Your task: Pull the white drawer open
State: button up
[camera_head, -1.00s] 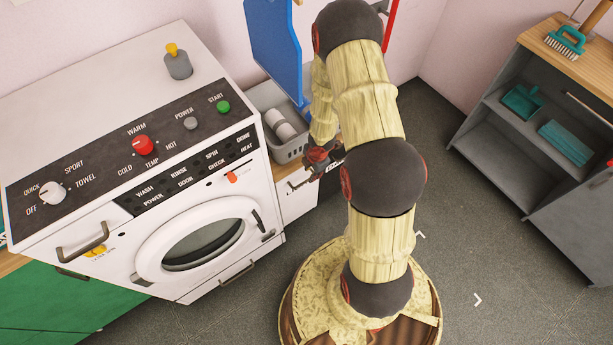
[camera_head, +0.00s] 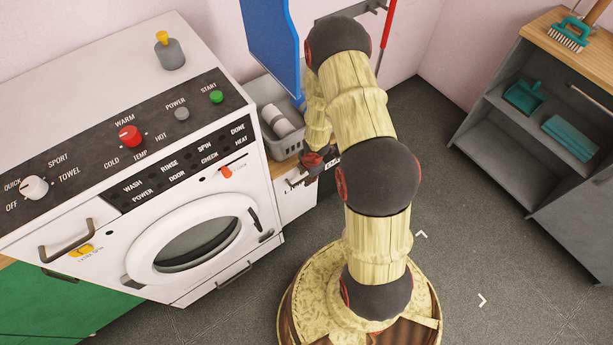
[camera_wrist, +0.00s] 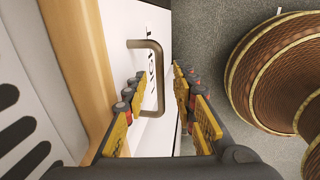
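The white drawer (camera_head: 296,203) is under the wooden top, right of the washing machine, and partly hidden behind my arm. Its front also shows in the wrist view (camera_wrist: 143,28), with dark lettering. A bronze bar handle (camera_wrist: 158,75) stands out from it. My gripper (camera_wrist: 158,82) is open, with its dark and yellow fingers on either side of the handle. I see gaps beside the bar, so the fingers do not appear to press on it. In the head view my gripper (camera_head: 312,172) is at the drawer front, its fingertips hard to make out.
A white washing machine (camera_head: 195,175) stands close on the left. A grey basket (camera_head: 268,96) sits on the wooden top (camera_wrist: 82,45) above the drawer. Open floor (camera_head: 480,255) lies to the right, before a grey shelf unit (camera_head: 540,110).

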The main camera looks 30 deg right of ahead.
jog(key=shift+c, duration=0.8)
grip_shut()
